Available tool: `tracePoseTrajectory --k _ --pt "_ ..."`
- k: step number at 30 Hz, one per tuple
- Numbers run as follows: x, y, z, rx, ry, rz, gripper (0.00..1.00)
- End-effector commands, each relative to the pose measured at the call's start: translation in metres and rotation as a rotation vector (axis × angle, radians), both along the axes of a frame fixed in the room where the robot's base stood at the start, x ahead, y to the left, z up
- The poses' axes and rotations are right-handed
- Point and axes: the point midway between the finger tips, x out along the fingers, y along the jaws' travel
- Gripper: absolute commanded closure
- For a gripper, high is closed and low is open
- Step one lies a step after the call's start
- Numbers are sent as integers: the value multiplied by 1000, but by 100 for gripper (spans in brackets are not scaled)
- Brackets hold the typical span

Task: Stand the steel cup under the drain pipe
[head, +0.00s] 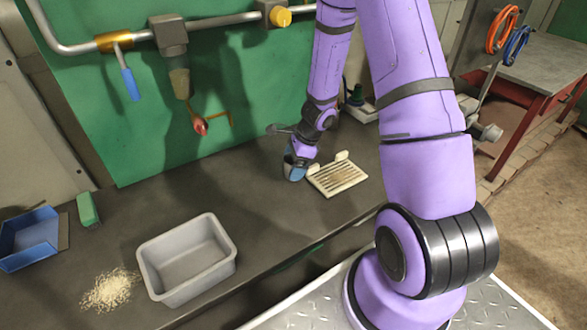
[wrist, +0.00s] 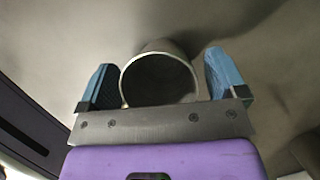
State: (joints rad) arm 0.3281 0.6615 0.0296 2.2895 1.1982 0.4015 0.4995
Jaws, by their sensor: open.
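The steel cup shows in the wrist view (wrist: 160,80) as a round, open mouth between my two blue fingertips. My gripper (wrist: 162,88) is open around the cup, with a narrow gap at the right finger; contact at the left is unclear. In the head view my gripper (head: 295,168) is low at the worktop, just left of a slotted drip tray (head: 338,176), and largely hides the cup. On the green wall, a short outlet with a translucent lower end (head: 180,84) hangs from the pipe; I cannot tell whether this is the drain pipe.
A grey bin (head: 188,262) stands at the front of the worktop (head: 130,225), beside a pile of pale grains (head: 109,290). A blue tray (head: 28,240) and green block (head: 87,209) are at left. A red-handled valve (head: 200,126) juts from the wall. The worktop between bin and wall is clear.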

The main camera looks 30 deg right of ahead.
Motion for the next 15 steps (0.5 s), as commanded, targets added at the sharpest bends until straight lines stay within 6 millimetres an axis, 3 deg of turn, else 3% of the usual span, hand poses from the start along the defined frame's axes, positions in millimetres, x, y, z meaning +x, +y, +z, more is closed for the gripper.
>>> tracePoseTrajectory --k 2,9,15 --pt "0 0 0 0 0 0 12" --pt "0 0 0 0 0 0 64" --pt "0 0 0 0 0 0 68"
